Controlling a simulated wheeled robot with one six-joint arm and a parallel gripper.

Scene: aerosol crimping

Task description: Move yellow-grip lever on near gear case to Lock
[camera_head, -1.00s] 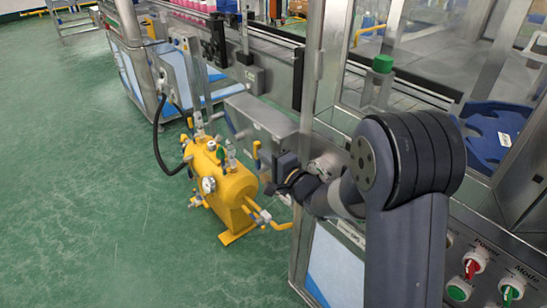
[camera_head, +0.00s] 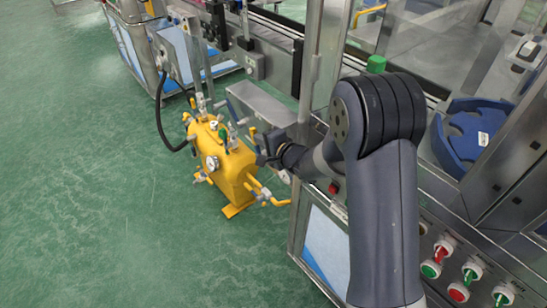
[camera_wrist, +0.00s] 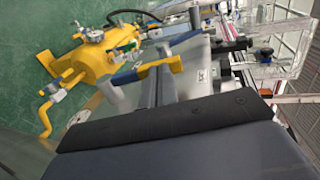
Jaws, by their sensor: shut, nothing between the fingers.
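The yellow-grip lever shows in the wrist view as a yellow bent handle (camera_wrist: 172,64), just beyond my gripper's fingertips. A blue piece sits at its left end. In the head view, a small yellow bit (camera_head: 252,131) shows right beside my gripper (camera_head: 259,143), which partly hides the lever. The grey gear case (camera_head: 262,108) is behind it on the machine's side. My gripper (camera_wrist: 158,78) is shut and empty, its two fingers together and close to the yellow handle. I cannot tell whether they touch it. The Lock marking is not readable.
A yellow tank (camera_head: 228,168) with gauges, valves and pipes stands on the green floor left of my gripper. The machine's metal frame post (camera_head: 312,85) rises close to the right. Red and green control knobs (camera_head: 471,273) are at lower right. The floor at left is free.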

